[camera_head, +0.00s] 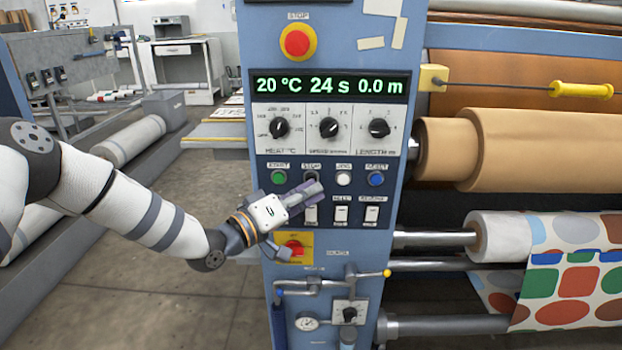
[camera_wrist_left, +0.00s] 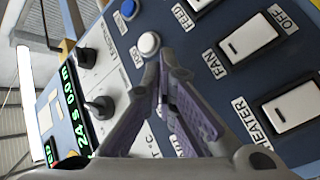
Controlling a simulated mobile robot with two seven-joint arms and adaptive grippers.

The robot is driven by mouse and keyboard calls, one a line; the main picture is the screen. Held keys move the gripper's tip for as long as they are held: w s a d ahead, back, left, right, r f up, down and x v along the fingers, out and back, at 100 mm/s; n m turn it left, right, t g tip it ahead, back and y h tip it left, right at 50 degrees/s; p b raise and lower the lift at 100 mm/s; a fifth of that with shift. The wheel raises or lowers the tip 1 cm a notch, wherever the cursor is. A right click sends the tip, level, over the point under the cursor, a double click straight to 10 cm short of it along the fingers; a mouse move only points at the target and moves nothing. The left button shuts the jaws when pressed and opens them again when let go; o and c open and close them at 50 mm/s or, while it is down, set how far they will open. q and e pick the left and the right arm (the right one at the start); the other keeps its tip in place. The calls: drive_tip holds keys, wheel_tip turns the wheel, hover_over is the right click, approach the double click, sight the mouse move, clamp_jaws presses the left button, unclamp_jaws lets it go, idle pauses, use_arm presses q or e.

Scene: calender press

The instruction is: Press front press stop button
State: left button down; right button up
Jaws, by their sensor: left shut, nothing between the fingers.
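The press's blue control panel (camera_head: 393,225) stands upright in front of me. Its button row has a green START button (camera_head: 279,177), a dark STOP button (camera_head: 311,175), a white button (camera_head: 344,178) and a blue button (camera_head: 376,178). My left gripper (camera_head: 316,187) is shut and empty, its fingertips at the lower edge of the STOP button; I cannot tell whether they touch it. In the left wrist view the closed fingers (camera_wrist_left: 164,62) point at the panel beside the white button (camera_wrist_left: 148,44) and hide the STOP button. My right gripper is out of view.
A large red STOP mushroom button (camera_head: 298,42) on yellow sits above the display (camera_head: 330,86). Below are knobs, white rocker switches (camera_head: 342,214) and a red-and-yellow rotary switch (camera_head: 294,247) close to my left wrist. Fabric rolls (camera_head: 545,145) are at right.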

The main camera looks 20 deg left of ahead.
use_arm(q)
drive_tip(key=shift+s+d, duration=0.15)
drive_tip(key=shift+s, duration=0.35)
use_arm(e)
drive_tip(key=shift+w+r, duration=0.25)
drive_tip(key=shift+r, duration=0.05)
use_arm(q)
drive_tip(key=s+p, duration=0.1)
drive_tip(key=s, duration=0.1)
drive_tip(key=s+d+p, duration=0.1)
drive_tip(key=s, duration=0.1)
drive_tip(key=shift+s+d, duration=0.15)
drive_tip(key=shift+s, duration=0.25)
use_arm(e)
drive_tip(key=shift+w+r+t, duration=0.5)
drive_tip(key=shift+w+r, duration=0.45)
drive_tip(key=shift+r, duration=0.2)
